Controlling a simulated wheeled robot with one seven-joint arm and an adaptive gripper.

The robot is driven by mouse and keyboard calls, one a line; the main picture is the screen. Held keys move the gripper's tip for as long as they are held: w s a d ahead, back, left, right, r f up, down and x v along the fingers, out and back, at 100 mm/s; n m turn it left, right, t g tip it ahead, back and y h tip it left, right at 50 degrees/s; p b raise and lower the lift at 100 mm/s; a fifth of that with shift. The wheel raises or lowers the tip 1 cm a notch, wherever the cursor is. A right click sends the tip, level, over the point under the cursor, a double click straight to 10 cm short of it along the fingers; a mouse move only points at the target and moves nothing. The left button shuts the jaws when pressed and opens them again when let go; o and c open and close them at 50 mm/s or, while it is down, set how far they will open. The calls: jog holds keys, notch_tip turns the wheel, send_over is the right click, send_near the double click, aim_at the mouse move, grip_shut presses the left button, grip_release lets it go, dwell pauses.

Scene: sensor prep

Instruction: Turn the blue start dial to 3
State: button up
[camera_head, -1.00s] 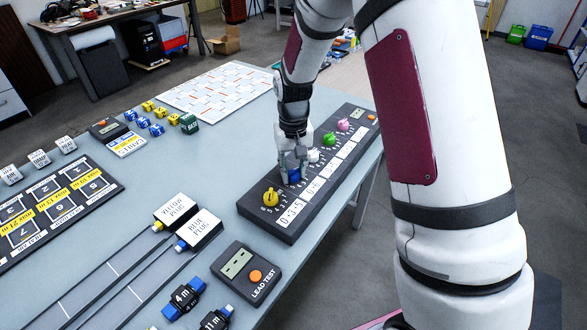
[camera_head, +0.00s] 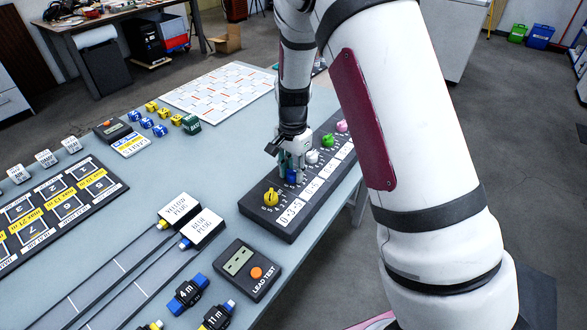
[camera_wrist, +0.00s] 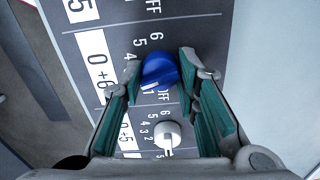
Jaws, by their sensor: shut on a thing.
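The blue start dial (camera_head: 292,176) is on the dark dial panel (camera_head: 262,215), between a yellow dial (camera_head: 270,199) and a white dial (camera_head: 313,156). My gripper (camera_head: 291,167) reaches down onto it and partly covers it. In the wrist view, the blue dial (camera_wrist: 160,70) sits between the green-padded fingertips of my gripper (camera_wrist: 161,66), which is shut on it.
Green (camera_head: 327,141) and pink (camera_head: 341,127) dials stand farther along the panel. A lead tester (camera_head: 246,270) and plug blocks (camera_head: 202,229) lie in front and to the left. A patterned board (camera_head: 215,90) lies behind.

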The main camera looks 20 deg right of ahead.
aim_at(293, 171)
jog(key=shift+m+p, duration=0.4)
jog(key=shift+m, duration=1.1)
jog(key=shift+w, duration=0.1)
jog(key=o, duration=1.2)
jog(key=shift+c, duration=0.2)
jog(key=shift+r, duration=0.1)
notch_tip(293, 171, up, 12)
